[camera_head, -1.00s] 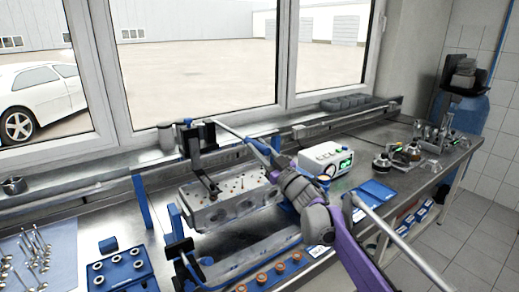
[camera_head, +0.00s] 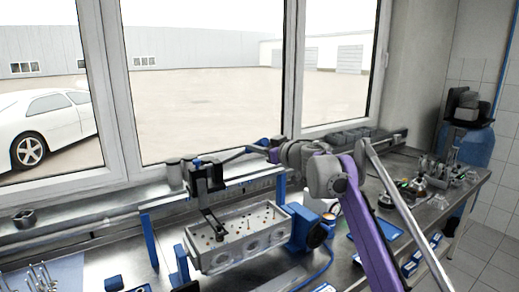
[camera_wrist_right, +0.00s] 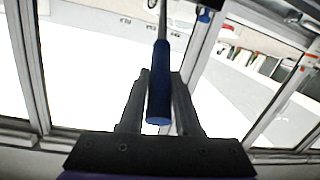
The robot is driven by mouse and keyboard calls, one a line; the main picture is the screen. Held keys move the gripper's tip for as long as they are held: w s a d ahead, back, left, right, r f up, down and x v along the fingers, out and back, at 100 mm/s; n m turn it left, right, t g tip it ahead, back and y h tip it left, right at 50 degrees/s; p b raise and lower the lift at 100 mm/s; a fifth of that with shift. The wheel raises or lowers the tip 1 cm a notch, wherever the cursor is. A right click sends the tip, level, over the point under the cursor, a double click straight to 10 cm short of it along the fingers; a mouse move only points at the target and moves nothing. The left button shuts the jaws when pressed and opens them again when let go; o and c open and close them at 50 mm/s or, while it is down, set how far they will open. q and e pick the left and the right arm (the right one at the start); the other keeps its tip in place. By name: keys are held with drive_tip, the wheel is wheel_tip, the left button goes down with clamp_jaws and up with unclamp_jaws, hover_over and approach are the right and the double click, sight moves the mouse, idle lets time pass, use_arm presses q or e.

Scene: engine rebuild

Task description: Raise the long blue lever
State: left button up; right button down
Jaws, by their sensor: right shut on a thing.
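The long lever runs from the dark bracket (camera_head: 205,178) above the cylinder head, sloping slightly up to the right in the head view. Its blue handle (camera_head: 263,142) is at the far end, partly hidden by my right gripper (camera_head: 272,150). In the wrist view my right gripper (camera_wrist_right: 160,100) has its two fingers on either side of the blue handle (camera_wrist_right: 159,85) and is shut on it. The lever's grey rod (camera_wrist_right: 163,22) leads away from the handle. The cylinder head (camera_head: 238,236) sits below, in a blue-posted stand (camera_head: 150,238). My left gripper is not in view.
A blue round-faced unit (camera_head: 310,233) stands at the right end of the cylinder head. A window sill with grey bins (camera_head: 350,136) runs behind the bench. Several small parts (camera_head: 440,172) lie on the right of the bench. The window is behind the lever.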

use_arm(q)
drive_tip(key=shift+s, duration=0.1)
use_arm(e)
drive_tip(key=shift+f, duration=0.2)
drive_tip(key=c, duration=0.6)
unclamp_jaws()
drive_tip(key=shift+s+r, duration=0.1)
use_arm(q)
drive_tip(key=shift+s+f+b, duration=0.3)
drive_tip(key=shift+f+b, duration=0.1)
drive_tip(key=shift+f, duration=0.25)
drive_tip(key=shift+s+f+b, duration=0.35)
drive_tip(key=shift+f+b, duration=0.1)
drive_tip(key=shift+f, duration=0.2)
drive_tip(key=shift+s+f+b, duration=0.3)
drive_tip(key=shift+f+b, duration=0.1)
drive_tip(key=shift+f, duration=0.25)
use_arm(e)
drive_tip(key=v, duration=1)
drive_tip(key=shift+s+d, duration=0.25)
drive_tip(key=shift+d, duration=0.05)
drive_tip(key=shift+r, duration=0.1)
